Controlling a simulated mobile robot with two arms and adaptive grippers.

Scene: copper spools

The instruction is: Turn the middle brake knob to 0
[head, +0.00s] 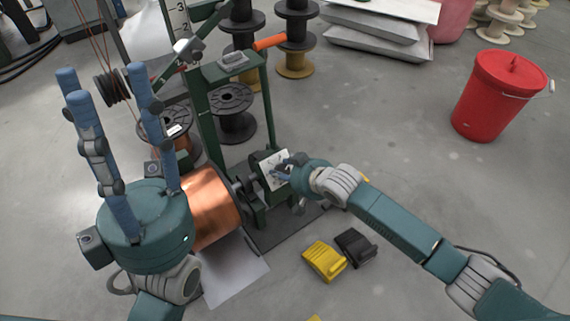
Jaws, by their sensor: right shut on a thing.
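A green spool stand (201,115) stands in the middle of the head view with a large copper spool (212,208) low on its left side. Beside the spool's axle is a brake unit with a white dial plate (268,176). My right gripper (285,167) is at this plate, shut on the middle brake knob. Its fingers hide the knob, and the setting is too small to read. My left gripper (106,75) is in front of the stand at the left, fingers up and spread, open and empty. It hides part of the copper spool.
A yellow block (324,261) and a black block (356,245) lie on the floor before the stand. Dark empty spools (296,30) stand behind it. A red bucket (497,97) is at the right, near white sacks (375,47).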

